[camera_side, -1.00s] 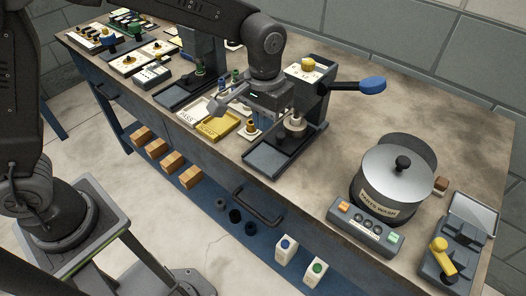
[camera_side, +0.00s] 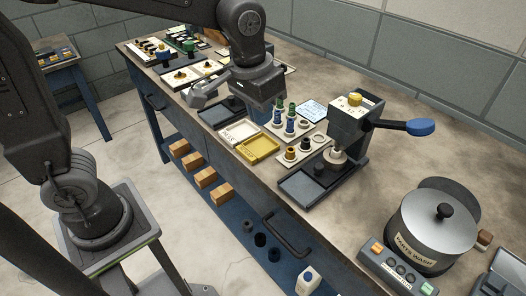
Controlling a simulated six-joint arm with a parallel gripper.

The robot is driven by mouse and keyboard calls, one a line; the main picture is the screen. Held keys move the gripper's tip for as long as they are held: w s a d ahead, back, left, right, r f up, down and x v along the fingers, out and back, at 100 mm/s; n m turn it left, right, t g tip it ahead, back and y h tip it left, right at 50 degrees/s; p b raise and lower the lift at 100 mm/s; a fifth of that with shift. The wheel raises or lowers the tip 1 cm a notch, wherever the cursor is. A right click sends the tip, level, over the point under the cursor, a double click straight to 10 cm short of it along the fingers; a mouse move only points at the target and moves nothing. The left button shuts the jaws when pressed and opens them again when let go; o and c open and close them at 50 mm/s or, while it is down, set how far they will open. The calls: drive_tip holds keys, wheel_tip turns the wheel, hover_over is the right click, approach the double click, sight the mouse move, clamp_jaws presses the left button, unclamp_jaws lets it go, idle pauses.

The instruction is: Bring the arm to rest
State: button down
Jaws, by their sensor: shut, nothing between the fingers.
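My gripper (camera_side: 264,103) is held above the bench, near its middle, with its fingers pointing down. It is shut with nothing between the fingers. It hangs over the area behind the white and yellow trays, left of the lever press. In this view it overlaps the back part of the bench, so its exact height above the top cannot be told. The fingertips are small and dark here.
The lever press (camera_side: 350,125) with a blue-knobbed handle stands right of my gripper. Small bottles (camera_side: 290,120) stand on a plate between them. A yellow tray (camera_side: 258,148) lies in front. A lidded pot (camera_side: 438,228) is at the right. Bare bench (camera_side: 455,125) lies behind the pot.

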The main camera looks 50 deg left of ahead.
drive_tip(key=s+a+t, duration=0.1)
drive_tip(key=s+a, duration=0.3)
drive_tip(key=s, duration=0.2)
drive_tip(key=s+a+r+t, duration=0.1)
drive_tip(key=s+a+t, duration=0.1)
drive_tip(key=s+a, duration=0.2)
drive_tip(key=s, duration=0.2)
drive_tip(key=shift+s+r+t, duration=0.25)
drive_tip(key=shift+s+t, duration=0.05)
drive_tip(key=shift+s, duration=0.05)
drive_tip(key=shift+w, duration=0.1)
